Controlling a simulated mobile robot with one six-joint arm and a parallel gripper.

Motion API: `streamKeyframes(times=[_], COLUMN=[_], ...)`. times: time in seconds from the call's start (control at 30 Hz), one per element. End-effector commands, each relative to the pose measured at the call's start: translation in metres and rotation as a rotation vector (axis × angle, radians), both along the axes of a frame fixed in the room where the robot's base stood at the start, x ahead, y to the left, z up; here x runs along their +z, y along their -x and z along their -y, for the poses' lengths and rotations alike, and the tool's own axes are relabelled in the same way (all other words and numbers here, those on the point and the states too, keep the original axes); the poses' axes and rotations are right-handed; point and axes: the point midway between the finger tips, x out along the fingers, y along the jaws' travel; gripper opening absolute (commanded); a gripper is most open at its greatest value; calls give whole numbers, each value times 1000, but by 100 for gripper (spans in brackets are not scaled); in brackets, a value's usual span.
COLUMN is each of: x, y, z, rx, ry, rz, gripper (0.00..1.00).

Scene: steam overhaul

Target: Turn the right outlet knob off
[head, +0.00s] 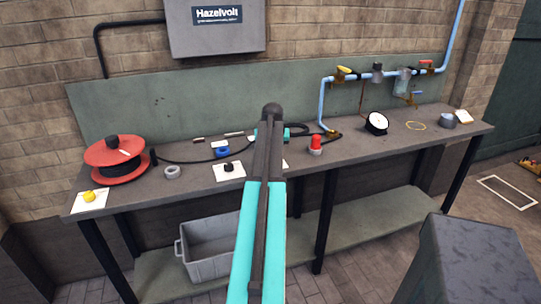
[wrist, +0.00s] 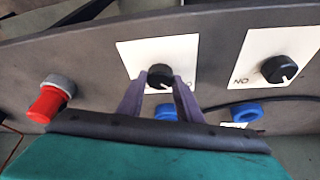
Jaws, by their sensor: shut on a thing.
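In the wrist view my gripper (wrist: 160,83) is shut on a black round knob (wrist: 160,74), the right outlet knob, one finger on each side. The knob sits on a white plate (wrist: 153,47), and part of a letter shows beside it. The fingers hide part of the knob, so I cannot tell where its pointer stands. The other black knob (wrist: 279,68) is on its own white plate to the right, with upside-down lettering and a white mark. In the head view that other knob (head: 229,167) is left of my arm; my arm hides the held knob and fingers.
A red lamp-like object (head: 316,143) stands right of my arm on the workbench (head: 196,190). A blue ring (head: 222,151), a grey ring (head: 173,172) and a red cable reel (head: 113,155) lie left. A gauge (head: 377,123) and blue piping stand right.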

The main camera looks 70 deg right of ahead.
Motion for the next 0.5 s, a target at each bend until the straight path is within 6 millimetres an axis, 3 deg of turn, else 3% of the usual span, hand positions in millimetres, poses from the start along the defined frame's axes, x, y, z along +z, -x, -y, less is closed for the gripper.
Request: streamKeyframes(times=[0.5], x=[-1], y=[3], z=[0], rx=[101], ry=[-3], rz=[-5], gripper=[10])
